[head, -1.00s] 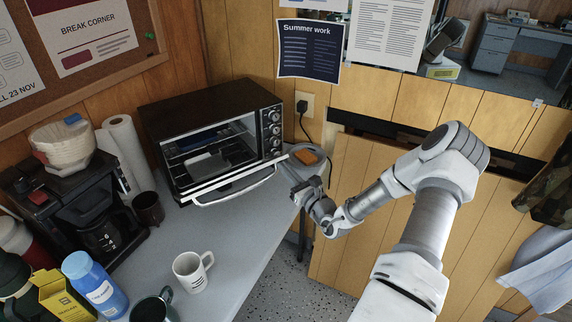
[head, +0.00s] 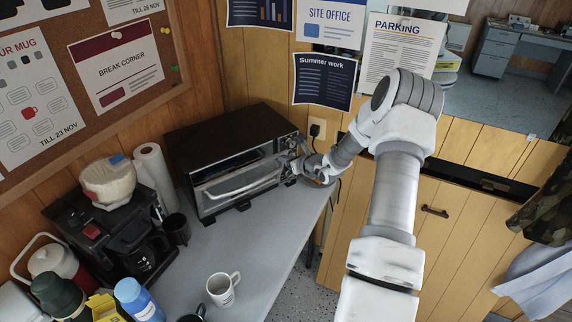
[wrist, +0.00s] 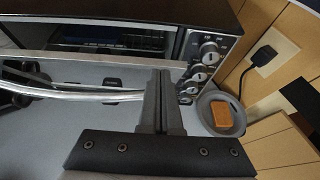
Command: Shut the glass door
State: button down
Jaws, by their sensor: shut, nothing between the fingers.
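The glass door (head: 240,181) on the front of the black toaster oven (head: 225,130) is swung most of the way up. A dark gap shows above its top edge, so it looks a little ajar. Its curved metal handle (wrist: 75,92) runs across the left of the wrist view, in front of the door's pale top edge (wrist: 90,60). My gripper (head: 292,164) is at the right end of the door, by the oven's knobs. In the wrist view its fingers (wrist: 160,92) are shut and empty, beside the handle's right end; whether they touch it I cannot tell.
A grey plate with a brown sponge-like block (wrist: 221,114) lies right of the oven, close to my gripper. A coffee maker (head: 115,235), paper towel roll (head: 155,175) and white mug (head: 222,288) stand on the counter. The counter before the oven is clear.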

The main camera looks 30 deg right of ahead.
aim_at(279, 154)
jog(key=shift+w+a+r+g, duration=0.1)
jog(key=shift+w+r+g, duration=0.15)
jog(key=shift+w, duration=0.3)
jog(key=shift+w+r+g, duration=0.2)
jog(key=shift+w+g, duration=0.05)
jog(key=shift+w, duration=0.3)
jog(key=shift+w+a+r, duration=0.1)
jog(key=shift+w+r, duration=0.05)
jog(key=shift+w, duration=0.45)
jog(key=shift+w+r, duration=0.15)
jog(key=shift+w, duration=0.45)
jog(key=shift+s, duration=0.1)
